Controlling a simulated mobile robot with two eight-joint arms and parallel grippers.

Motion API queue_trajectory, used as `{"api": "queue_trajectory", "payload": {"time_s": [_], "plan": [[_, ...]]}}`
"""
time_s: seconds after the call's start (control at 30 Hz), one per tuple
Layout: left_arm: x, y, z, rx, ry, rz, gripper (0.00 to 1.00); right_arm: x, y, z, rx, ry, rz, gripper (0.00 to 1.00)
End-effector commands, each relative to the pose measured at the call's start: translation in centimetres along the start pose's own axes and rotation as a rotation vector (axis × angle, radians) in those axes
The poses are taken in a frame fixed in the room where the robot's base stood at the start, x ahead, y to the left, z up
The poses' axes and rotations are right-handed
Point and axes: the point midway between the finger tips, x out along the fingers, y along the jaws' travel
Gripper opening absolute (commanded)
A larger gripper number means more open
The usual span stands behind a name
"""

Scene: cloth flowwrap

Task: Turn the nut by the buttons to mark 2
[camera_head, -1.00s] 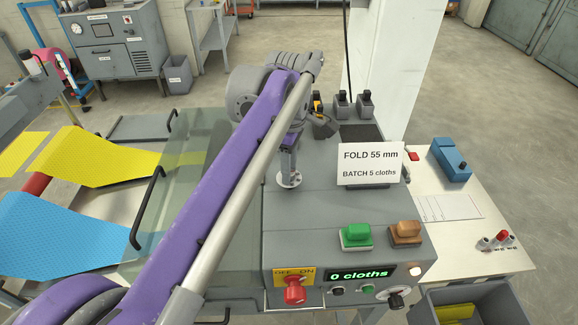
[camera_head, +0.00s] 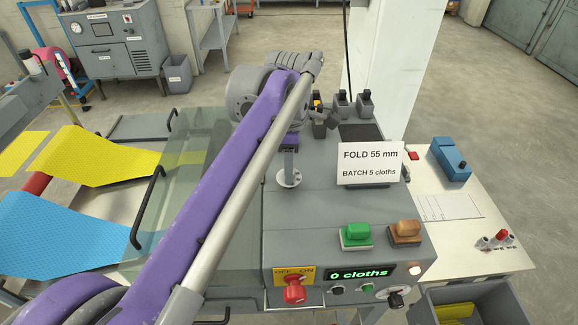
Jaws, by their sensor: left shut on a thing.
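My left arm reaches from the lower left to the grey machine top (camera_head: 330,215). My left gripper (camera_head: 289,171) points down there, left of the green button (camera_head: 357,234) and the orange-brown button (camera_head: 405,233). It is shut at the middle of a small round pale disc (camera_head: 289,180), where the nut seems to be. The nut itself is hidden by the fingers, and I cannot read marks on the disc. My right gripper is not in view.
A sign reading FOLD 55 mm (camera_head: 368,164) stands right of the gripper. Small black-topped grey blocks (camera_head: 364,104) stand behind it. The front panel has a red switch (camera_head: 294,290), a display reading 0 cloths (camera_head: 360,273) and a dial (camera_head: 396,298). A clear cover (camera_head: 190,190) lies left.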

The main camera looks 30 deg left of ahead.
Motion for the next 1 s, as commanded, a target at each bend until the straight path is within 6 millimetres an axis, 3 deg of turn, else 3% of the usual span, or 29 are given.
{"api": "queue_trajectory", "payload": {"time_s": [0.07, 0.1, 0.23, 0.63, 1.0], "plan": [[0.0, 0.0, 0.0, 0.000, 0.000, 0.000, 0.00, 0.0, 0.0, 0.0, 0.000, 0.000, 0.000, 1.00], [0.0, 0.0, 0.0, 0.001, 0.000, 0.000, 0.39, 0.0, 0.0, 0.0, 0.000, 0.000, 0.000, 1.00], [0.0, 0.0, 0.0, 0.001, 0.000, 0.000, 0.62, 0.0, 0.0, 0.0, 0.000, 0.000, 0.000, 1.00], [-0.7, 0.0, 0.0, 0.001, 0.000, 0.000, 0.64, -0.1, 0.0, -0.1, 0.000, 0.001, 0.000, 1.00], [-7.8, 0.1, 0.0, 0.001, 0.000, 0.001, 0.64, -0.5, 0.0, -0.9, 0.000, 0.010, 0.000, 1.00]]}}
